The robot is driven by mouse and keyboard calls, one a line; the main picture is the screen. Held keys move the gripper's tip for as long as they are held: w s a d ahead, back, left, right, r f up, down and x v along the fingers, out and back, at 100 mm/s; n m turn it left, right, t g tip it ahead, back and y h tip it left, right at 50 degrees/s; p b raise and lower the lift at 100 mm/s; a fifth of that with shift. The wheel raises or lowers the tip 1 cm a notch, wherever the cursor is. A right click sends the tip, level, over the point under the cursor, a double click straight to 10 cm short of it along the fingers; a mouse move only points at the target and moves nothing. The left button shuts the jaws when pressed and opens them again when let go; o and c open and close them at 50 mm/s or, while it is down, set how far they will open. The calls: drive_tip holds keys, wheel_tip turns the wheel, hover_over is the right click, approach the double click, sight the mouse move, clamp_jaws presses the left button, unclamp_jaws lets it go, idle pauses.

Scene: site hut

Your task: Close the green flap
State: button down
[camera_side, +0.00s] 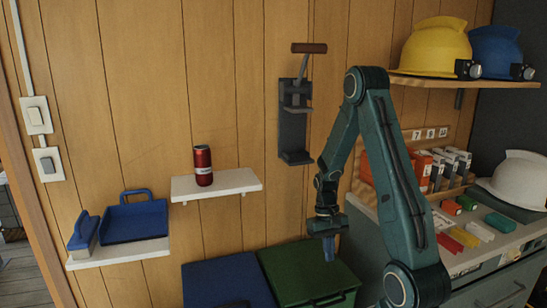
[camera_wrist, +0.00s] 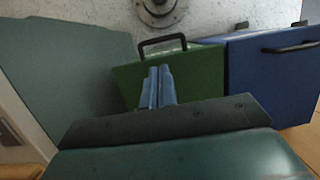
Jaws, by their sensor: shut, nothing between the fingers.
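The green flap (camera_side: 300,268) is at the bottom of the side view, to the right of a blue one. It has a dark bar handle along its front edge. The wrist view shows the green flap (camera_wrist: 205,72) and its black handle (camera_wrist: 162,40) beyond my fingers. How far the flap stands open, I cannot tell. My gripper (camera_side: 329,255) points down in front of the green flap's right part in the side view. Its blue fingers are together and empty, and in the wrist view the gripper (camera_wrist: 160,70) covers part of the flap. Contact with the flap cannot be made out.
A blue flap (camera_side: 228,282) lies beside the green one. A shelf (camera_side: 245,180) with a red can stands above, and a lever device (camera_side: 295,120) hangs on the wall. A grey-green counter (camera_side: 490,250) with small coloured blocks is at right.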

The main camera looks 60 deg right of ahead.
drive_tip(key=x, duration=1.1)
drive_tip(key=shift+s, duration=0.1)
drive_tip(key=shift+x, duration=1.05)
drive_tip(key=shift+f, duration=0.1)
drive_tip(key=shift+x, duration=1.4)
drive_tip(key=shift+d, duration=0.1)
drive_tip(key=shift+w+d, duration=0.1)
drive_tip(key=shift+w, duration=0.1)
wheel_tip(320, 180, up, 14)
hover_over(331, 293)
drive_tip(key=w+a, duration=0.1)
drive_tip(key=shift+w+a, duration=0.1)
drive_tip(key=shift+r, duration=0.25)
